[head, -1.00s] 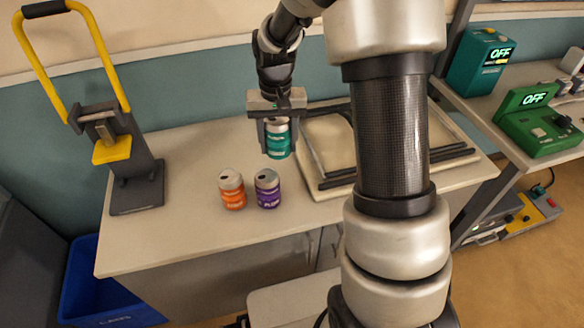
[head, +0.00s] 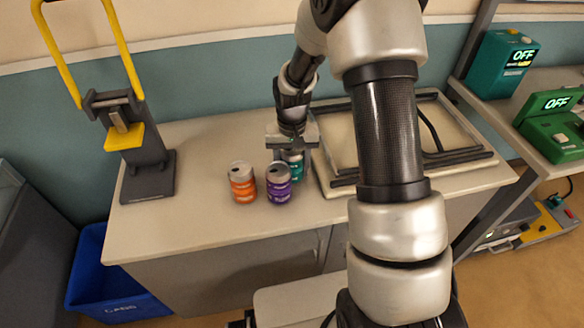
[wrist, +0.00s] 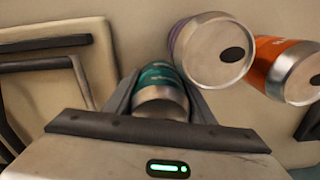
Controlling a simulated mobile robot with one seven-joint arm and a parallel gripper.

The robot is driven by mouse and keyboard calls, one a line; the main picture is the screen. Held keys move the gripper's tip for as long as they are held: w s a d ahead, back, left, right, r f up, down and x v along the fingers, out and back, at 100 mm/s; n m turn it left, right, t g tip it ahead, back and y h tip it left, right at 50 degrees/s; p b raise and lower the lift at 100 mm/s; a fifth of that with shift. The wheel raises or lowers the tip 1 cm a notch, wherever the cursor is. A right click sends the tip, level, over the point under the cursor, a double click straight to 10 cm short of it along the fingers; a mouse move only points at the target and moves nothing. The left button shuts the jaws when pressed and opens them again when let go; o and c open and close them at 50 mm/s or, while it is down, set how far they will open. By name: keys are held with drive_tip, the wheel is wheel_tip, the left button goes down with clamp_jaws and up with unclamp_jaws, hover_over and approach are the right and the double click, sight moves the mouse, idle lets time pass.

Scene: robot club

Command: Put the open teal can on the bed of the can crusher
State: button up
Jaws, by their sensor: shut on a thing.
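The teal can (head: 297,166) is between the fingers of my gripper (head: 291,155), which is shut on it. In the head view it is partly hidden by the gripper and the purple can. In the wrist view the teal can (wrist: 160,82) sits between the fingers, its silver end toward the camera; I cannot tell whether it touches the bench. The can crusher (head: 135,130) stands at the bench's left end, with a yellow lever, a yellow block and a dark grey bed (head: 150,178) that looks empty.
A purple can (head: 278,187) stands close in front of the teal can, with an orange can (head: 242,186) to its left. A framed tray (head: 455,178) lies to the right. Bench (head: 180,222) is clear between crusher and cans. A blue bin (head: 115,290) is below left.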

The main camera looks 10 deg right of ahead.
drive_tip(key=shift+f, duration=0.1)
drive_tip(key=shift+f, duration=0.15)
drive_tip(key=o, duration=1)
drive_tip(key=shift+r, duration=0.2)
